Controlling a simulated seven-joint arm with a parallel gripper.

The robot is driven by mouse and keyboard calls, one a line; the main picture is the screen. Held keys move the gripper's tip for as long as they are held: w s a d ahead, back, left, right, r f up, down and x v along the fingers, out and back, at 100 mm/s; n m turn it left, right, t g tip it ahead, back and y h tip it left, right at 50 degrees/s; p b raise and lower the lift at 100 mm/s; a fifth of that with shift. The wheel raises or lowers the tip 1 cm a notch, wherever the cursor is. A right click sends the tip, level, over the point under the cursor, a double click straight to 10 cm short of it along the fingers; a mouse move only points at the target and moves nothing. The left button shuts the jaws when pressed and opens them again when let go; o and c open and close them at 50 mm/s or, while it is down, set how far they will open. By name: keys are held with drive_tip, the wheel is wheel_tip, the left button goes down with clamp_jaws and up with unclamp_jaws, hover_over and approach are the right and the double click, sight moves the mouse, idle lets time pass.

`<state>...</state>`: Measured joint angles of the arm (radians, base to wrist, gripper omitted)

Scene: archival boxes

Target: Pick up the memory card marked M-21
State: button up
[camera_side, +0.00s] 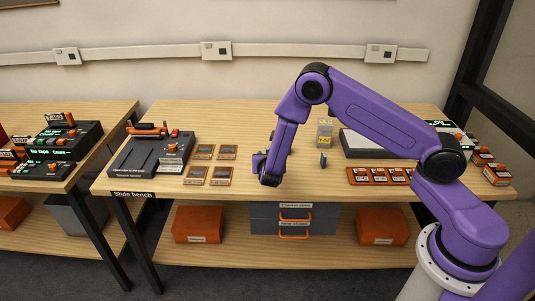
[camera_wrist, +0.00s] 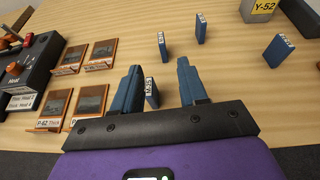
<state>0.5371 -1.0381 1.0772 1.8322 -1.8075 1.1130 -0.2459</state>
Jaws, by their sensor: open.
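My gripper (camera_wrist: 159,68) points down over the bench with its two blue fingers apart; in the side view it (camera_side: 262,163) is low over the middle of the bench. Several small blue cards with white edge labels stand upright in the wrist view. One card (camera_wrist: 152,93) is between my fingers, nearer the left one, and I cannot tell whether they touch. Others are beyond the fingertips: one ahead (camera_wrist: 162,45), one farther right (camera_wrist: 201,28) and one at far right (camera_wrist: 278,47). The labels are too small to read surely, so I cannot tell which is M-21.
A grey block marked Y-52 (camera_wrist: 260,9) stands at the far right. Framed slides (camera_wrist: 90,100) lie to the left, beside a dark device (camera_wrist: 28,72). In the side view, orange-framed items (camera_side: 378,175) lie to the right. Bare wood surrounds the cards.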

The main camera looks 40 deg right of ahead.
sight(268, 148)
drive_tip(key=x, duration=1.6)
drive_tip(key=shift+s+f, duration=0.15)
drive_tip(key=shift+f, duration=0.15)
drive_tip(key=shift+c, duration=0.3)
clamp_jaws()
